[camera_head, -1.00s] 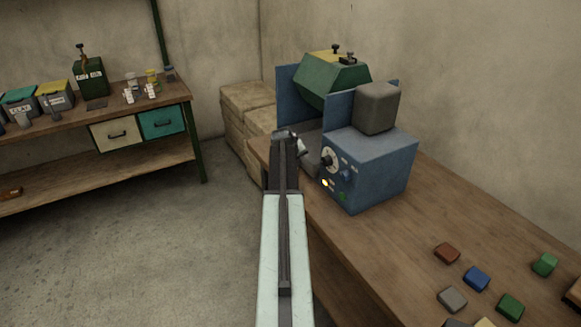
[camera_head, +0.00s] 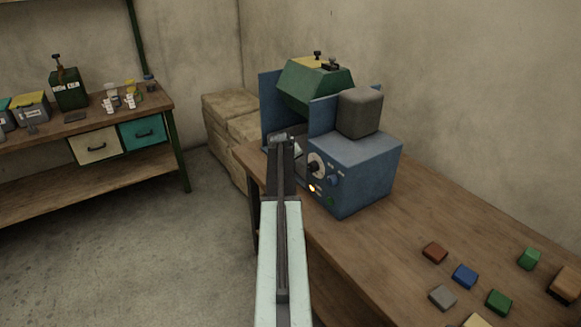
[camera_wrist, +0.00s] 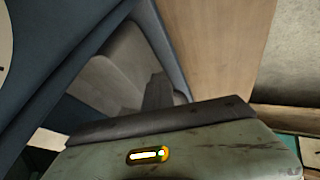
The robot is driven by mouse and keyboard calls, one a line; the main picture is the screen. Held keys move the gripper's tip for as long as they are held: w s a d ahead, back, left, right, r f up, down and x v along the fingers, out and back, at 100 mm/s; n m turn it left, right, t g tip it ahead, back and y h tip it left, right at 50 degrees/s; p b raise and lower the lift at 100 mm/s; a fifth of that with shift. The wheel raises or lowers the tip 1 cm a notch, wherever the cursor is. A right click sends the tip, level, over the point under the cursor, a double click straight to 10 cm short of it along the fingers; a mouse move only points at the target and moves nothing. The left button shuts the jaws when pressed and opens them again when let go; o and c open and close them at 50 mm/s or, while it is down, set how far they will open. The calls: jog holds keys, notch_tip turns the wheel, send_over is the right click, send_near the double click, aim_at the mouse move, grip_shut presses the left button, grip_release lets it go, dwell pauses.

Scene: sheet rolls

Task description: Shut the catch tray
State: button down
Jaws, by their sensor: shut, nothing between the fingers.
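The blue machine (camera_head: 360,175) stands on the wooden bench, with a green hopper-like part (camera_head: 315,85) between its upright blue plates. My gripper (camera_head: 282,138) is at the machine's front left in the head view, shut and empty. My arm hides much of the low front there. In the wrist view, the shut fingers (camera_wrist: 158,90) point towards a grey surface (camera_wrist: 112,75) inside a dark blue frame (camera_wrist: 65,65). This grey surface may be the catch tray, but I cannot tell for sure. I cannot tell whether the fingers touch it.
A grey block (camera_head: 359,112) sits on the machine. Several coloured blocks lie on the bench (camera_head: 395,235) at right. Crates (camera_head: 225,125) stand behind, against the wall. A shelf bench with drawers (camera_head: 95,147) is at left. The floor between is clear.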

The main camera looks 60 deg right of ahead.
jog(key=shift+s+d, duration=0.2)
jog(key=shift+s, duration=0.25)
jog(key=shift+w+a, duration=0.25)
jog(key=shift+a, duration=0.15)
jog(key=a, duration=0.1)
jog(key=w+a, duration=0.1)
jog(key=shift+w+a, duration=0.3)
jog(key=shift+a, duration=0.05)
jog(key=w+p+v, duration=0.1)
jog(key=p+v, duration=0.7)
jog(key=v, duration=0.2)
jog(key=shift+a, duration=0.25)
jog(key=shift+s, duration=0.1)
